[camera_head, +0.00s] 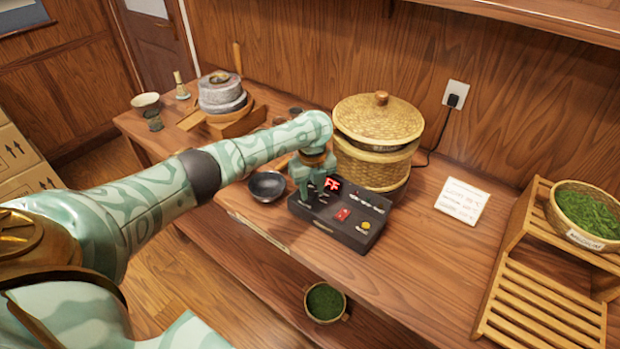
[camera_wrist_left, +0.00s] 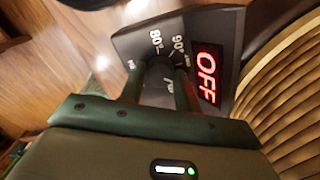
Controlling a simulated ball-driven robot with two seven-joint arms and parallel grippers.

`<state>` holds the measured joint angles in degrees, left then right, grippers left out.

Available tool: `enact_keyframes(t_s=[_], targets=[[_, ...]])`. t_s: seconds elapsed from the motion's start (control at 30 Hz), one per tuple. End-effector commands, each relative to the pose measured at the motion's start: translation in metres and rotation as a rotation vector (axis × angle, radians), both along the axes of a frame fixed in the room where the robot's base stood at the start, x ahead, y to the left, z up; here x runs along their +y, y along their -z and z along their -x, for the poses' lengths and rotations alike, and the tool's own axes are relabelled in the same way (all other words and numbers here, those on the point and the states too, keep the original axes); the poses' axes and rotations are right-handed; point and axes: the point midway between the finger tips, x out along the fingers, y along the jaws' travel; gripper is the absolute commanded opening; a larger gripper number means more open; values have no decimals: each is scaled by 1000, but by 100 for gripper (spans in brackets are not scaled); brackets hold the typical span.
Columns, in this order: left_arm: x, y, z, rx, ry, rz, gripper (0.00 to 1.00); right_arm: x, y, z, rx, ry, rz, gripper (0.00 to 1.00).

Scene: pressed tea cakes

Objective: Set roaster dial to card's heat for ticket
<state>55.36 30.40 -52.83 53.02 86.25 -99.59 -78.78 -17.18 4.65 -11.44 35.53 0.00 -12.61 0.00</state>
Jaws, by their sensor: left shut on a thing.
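The roaster's dark control box (camera_head: 322,222) sits on the bench in front of the lidded woven roaster basket (camera_head: 378,120). Its red display reads OFF in the left wrist view (camera_wrist_left: 206,76). My left gripper (camera_head: 310,196) points down onto the box and is shut on the dial (camera_wrist_left: 160,72). The fingers hide most of the dial and its pointer. Marks 80° and 90° show around it, with others partly covered. The white card (camera_head: 462,201) lies on the bench at right; its lines are too small to read surely. My right gripper is out of view.
A red switch (camera_head: 342,214) and a yellow button (camera_head: 366,226) are on the box. A dark bowl (camera_head: 267,187) stands close left of it. A slatted wooden rack (camera_head: 540,300) with a labelled basket of green leaves (camera_head: 588,213) stands at right. The bench between card and box is clear.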

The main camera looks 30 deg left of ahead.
Motion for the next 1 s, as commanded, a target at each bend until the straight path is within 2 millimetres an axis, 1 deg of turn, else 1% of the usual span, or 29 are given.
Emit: enact_keyframes(t_s=[0.03, 0.1, 0.4, 0.7, 1.0], targets=[[-1, -6, 1, 1, -42, 2, 9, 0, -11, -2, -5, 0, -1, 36], [-1, -6, 0, 0, -109, 1, 9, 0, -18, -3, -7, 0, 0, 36], [-1, -3, 0, 2, -395, 1, 9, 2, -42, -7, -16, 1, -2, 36], [-1, -2, 0, 2, -679, 1, 9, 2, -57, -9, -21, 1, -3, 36], [-1, -1, 0, 2, -964, 0, 9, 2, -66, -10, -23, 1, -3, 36]])
